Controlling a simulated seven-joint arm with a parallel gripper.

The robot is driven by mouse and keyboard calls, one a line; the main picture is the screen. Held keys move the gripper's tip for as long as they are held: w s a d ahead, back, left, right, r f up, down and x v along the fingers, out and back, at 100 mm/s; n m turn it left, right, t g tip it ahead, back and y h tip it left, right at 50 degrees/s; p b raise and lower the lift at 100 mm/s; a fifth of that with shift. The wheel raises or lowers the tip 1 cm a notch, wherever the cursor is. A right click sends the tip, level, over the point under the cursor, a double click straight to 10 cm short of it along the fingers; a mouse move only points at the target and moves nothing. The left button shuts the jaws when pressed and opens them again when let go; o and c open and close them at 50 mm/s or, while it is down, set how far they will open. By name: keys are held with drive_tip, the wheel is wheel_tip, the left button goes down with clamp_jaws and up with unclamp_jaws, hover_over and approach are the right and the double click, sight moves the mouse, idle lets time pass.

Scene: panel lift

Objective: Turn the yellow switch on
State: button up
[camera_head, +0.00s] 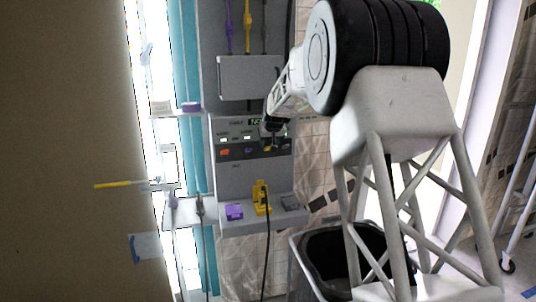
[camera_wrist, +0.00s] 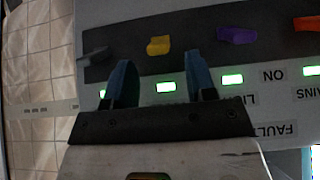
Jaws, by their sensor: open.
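The yellow switch (camera_wrist: 158,46) sits on a dark strip of the panel in the wrist view, just past my gripper's tips and between them side to side. My gripper (camera_wrist: 161,76) is open, its two blue-grey fingers apart with nothing between them. A lit green light (camera_wrist: 166,87) shows between the fingers. In the head view my gripper (camera_head: 272,132) is in front of the right part of the control panel (camera_head: 230,178) and partly hides the switch row. I cannot tell whether a finger touches the yellow switch.
A purple switch (camera_wrist: 236,35) and an orange switch (camera_wrist: 306,21) lie to the right in the wrist view, a grey one (camera_wrist: 93,56) to the left. In the head view, a shelf (camera_head: 240,226) below holds a yellow plug (camera_head: 260,197) with a black cable. A dark bin (camera_head: 330,240) stands below.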

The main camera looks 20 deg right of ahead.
drive_tip(key=v, duration=0.6)
drive_tip(key=shift+s+r, duration=0.25)
drive_tip(key=shift+r, duration=0.05)
idle(0.4)
drive_tip(key=s+a+g, duration=0.1)
drive_tip(key=s+a, duration=0.2)
drive_tip(key=s, duration=0.8)
drive_tip(key=s+a+r, duration=0.1)
drive_tip(key=s+a, duration=0.1)
drive_tip(key=s, duration=1)
drive_tip(key=s+a+g, duration=0.1)
drive_tip(key=s+a, duration=0.2)
drive_tip(key=s, duration=0.8)
drive_tip(key=s+a+f, duration=0.1)
drive_tip(key=s+f, duration=0.2)
drive_tip(key=s, duration=0.7)
drive_tip(key=s+a+f+g, duration=0.1)
drive_tip(key=s+f, duration=0.3)
drive_tip(key=s, duration=0.5)
drive_tip(key=s+a+f+g, duration=0.1)
drive_tip(key=s+f, duration=0.2)
drive_tip(key=s, duration=0.7)
drive_tip(key=shift+s+f, duration=0.3)
drive_tip(key=shift+s, duration=0.05)
